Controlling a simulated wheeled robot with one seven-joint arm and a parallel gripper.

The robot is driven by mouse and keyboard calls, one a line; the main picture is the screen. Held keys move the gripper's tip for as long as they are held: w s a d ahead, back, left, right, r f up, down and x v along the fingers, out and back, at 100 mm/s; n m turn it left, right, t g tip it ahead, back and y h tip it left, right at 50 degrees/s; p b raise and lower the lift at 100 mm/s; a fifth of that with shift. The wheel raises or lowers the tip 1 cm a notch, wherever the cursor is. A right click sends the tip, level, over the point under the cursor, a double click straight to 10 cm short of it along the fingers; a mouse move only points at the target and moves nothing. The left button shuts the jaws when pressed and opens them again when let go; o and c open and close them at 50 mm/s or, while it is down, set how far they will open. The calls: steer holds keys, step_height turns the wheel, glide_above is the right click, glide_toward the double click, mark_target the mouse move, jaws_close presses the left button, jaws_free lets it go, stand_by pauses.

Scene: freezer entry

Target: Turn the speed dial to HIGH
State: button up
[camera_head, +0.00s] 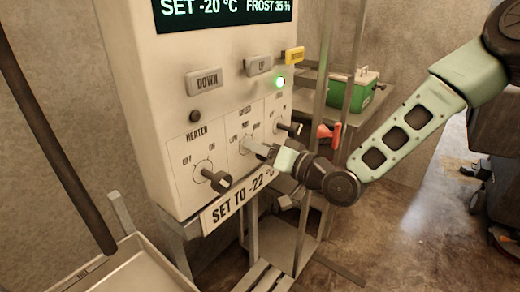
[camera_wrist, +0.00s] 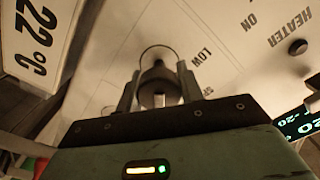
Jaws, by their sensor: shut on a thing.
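The speed dial (camera_head: 247,145) is the middle of three knobs on the white control panel (camera_head: 172,95). Its knob (camera_wrist: 158,78) shows in the wrist view between the two fingers, inside a thin dark ring on the panel. My gripper (camera_head: 262,151) is shut on this knob; in the wrist view the gripper (camera_wrist: 157,92) has one finger on each side of it. The word LOW and part of SPEED show upside down beside the dial in the wrist view. The fingers partly cover the dial face, and I cannot read where it points.
The heater knob (camera_head: 215,180) sticks out lower left, and another knob (camera_head: 290,128) is close on the right. Above are the DOWN (camera_head: 208,80), UP (camera_head: 259,66) and yellow (camera_head: 294,55) buttons and a lit green lamp (camera_head: 280,82). A SET TO -22 °C sign (camera_head: 238,203) hangs below.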

steer(key=o, duration=1)
steer(key=p+v, duration=0.8)
steer(key=v, duration=0.9)
steer(key=shift+d, duration=0.2)
steer(key=shift+s, duration=0.1)
